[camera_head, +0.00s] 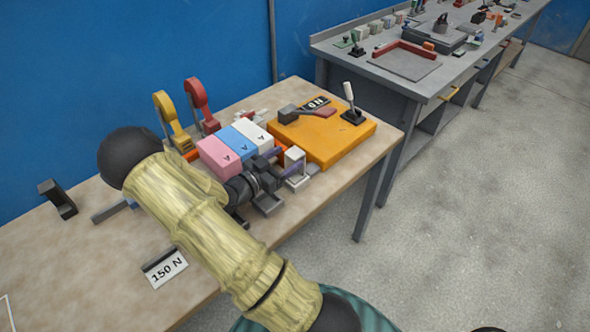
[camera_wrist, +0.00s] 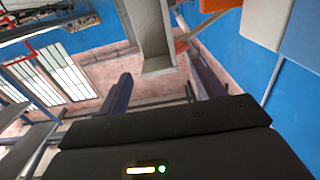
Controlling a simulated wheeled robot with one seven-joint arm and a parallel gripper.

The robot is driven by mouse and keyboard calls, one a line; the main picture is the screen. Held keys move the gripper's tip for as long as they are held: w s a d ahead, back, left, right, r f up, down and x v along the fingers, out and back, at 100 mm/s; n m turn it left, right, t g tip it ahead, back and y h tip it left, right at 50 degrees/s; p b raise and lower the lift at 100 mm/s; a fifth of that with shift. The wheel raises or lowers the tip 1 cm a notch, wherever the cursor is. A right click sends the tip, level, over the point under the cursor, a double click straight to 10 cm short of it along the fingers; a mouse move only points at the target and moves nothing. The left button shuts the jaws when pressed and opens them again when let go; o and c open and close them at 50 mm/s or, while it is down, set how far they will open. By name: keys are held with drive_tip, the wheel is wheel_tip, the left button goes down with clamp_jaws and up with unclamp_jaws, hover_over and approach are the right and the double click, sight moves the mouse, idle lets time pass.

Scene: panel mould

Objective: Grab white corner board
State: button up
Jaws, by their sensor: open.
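The white corner board (camera_head: 294,157) stands on the wooden table near its front edge, in front of the orange board. My gripper (camera_head: 281,161) is open at this piece, with its dark purple fingers to either side of it. In the wrist view, my gripper (camera_wrist: 162,85) shows its two fingers spread apart, and a pale upright piece (camera_wrist: 147,30), which looks like the corner board, stands between and beyond them. Gaps show on both sides of it; I cannot tell whether either finger touches it. My wrist hides part of the tabletop around it.
Pink (camera_head: 219,156), blue (camera_head: 238,142) and white (camera_head: 256,133) blocks marked A sit close behind my gripper. An orange board (camera_head: 340,140) with a black-based lever lies right. Yellow (camera_head: 168,118) and red (camera_head: 200,104) clamps stand behind. Left, a "150 N" sign (camera_head: 166,268) lies near the front edge.

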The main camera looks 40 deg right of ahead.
sight(299, 149)
drive_tip(key=d, duration=0.6)
drive_tip(key=shift+w+p, duration=0.25)
drive_tip(key=shift+p, duration=0.15)
drive_tip(key=c, duration=1.4)
drive_tip(key=shift+r, duration=0.1)
wheel_tip(299, 149, up, 10)
drive_tip(key=shift+f, duration=0.1)
